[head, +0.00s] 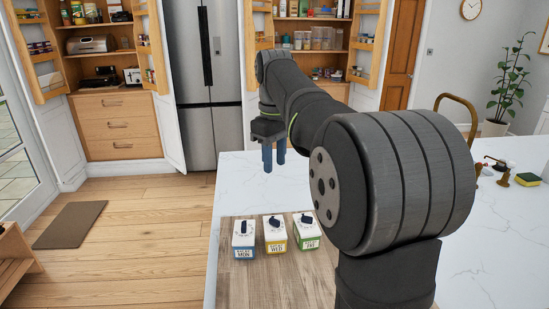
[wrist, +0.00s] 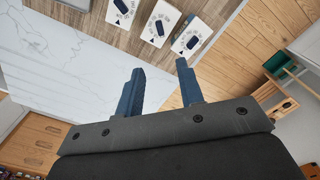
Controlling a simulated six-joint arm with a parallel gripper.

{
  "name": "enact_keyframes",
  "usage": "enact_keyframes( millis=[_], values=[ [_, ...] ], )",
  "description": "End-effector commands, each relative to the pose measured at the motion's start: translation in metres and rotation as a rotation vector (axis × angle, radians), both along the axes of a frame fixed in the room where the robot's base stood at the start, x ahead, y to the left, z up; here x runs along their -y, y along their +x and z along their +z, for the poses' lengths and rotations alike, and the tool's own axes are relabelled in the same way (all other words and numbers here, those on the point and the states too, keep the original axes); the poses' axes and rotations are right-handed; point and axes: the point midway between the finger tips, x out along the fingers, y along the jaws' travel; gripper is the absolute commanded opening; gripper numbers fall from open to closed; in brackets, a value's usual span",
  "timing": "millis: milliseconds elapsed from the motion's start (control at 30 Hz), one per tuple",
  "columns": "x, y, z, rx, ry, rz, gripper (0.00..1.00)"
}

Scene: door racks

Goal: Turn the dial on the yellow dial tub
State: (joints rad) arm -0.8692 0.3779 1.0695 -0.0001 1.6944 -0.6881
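The yellow dial tub (head: 275,239) stands in the middle of a row of three on a wooden board. It is white with a yellow band, and a dark dial (head: 274,222) sits on its top. In the wrist view the middle tub (wrist: 160,24) shows from above, with its dark dial (wrist: 160,27) and marks around it. My gripper (head: 273,168) is open and empty, with two blue fingers. It is above the counter, behind the tubs as the head camera sees them, and apart from them. The fingers also show in the wrist view (wrist: 160,70).
A blue-banded tub (head: 244,243) stands to the left and a green-banded tub (head: 307,236) to the right, each with a dark dial. The wooden board (head: 275,283) lies on a white marble counter (head: 232,178). A sponge (head: 528,180) and brass tap (head: 457,100) are at the right.

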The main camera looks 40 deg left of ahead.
Motion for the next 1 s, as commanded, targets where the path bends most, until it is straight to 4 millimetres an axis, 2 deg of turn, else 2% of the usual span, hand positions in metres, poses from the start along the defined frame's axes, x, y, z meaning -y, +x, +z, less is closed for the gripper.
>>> enact_keyframes(
  millis=[100, 267, 367, 800, 1000],
  values=[
    [0.0, 0.0, 0.0, 0.0, 0.0, 0.0, 0.33],
    [0.0, -0.005, -0.003, 0.008, -0.003, 0.061, 0.01],
    [-0.001, -0.015, -0.01, 0.031, -0.011, 0.205, 0.0],
    [0.008, -0.077, -0.058, 0.161, -0.134, 1.239, 0.0],
    [0.013, -0.09, -0.07, 0.185, -0.184, 1.508, 0.0]
  ],
)
